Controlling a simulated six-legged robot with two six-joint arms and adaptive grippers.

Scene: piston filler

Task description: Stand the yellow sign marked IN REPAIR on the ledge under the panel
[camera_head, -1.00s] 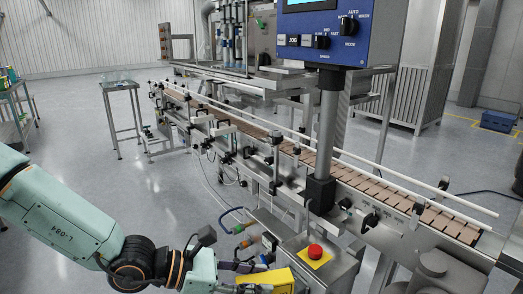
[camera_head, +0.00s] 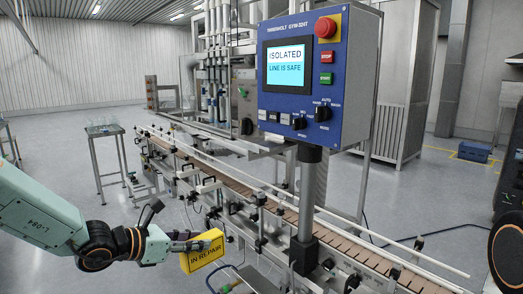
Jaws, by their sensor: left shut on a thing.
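The yellow sign (camera_head: 204,252) reads IN REPAIR. It is held tilted in front of the conveyor, below and left of the blue panel (camera_head: 334,75). My left gripper (camera_head: 188,241) is shut on the sign at its upper left side. The panel screen reads ISOLATED, LINE IS SAFE. A narrow grey ledge (camera_head: 266,149) shows under the panel's lower left edge, apart from the sign; most of it is hidden. My right gripper is out of view.
The conveyor (camera_head: 330,235) with guide rails runs diagonally behind the sign. A grey post (camera_head: 305,200) carries the panel. A small metal table (camera_head: 108,160) stands at left. Part of my right arm (camera_head: 506,255) shows at the right edge.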

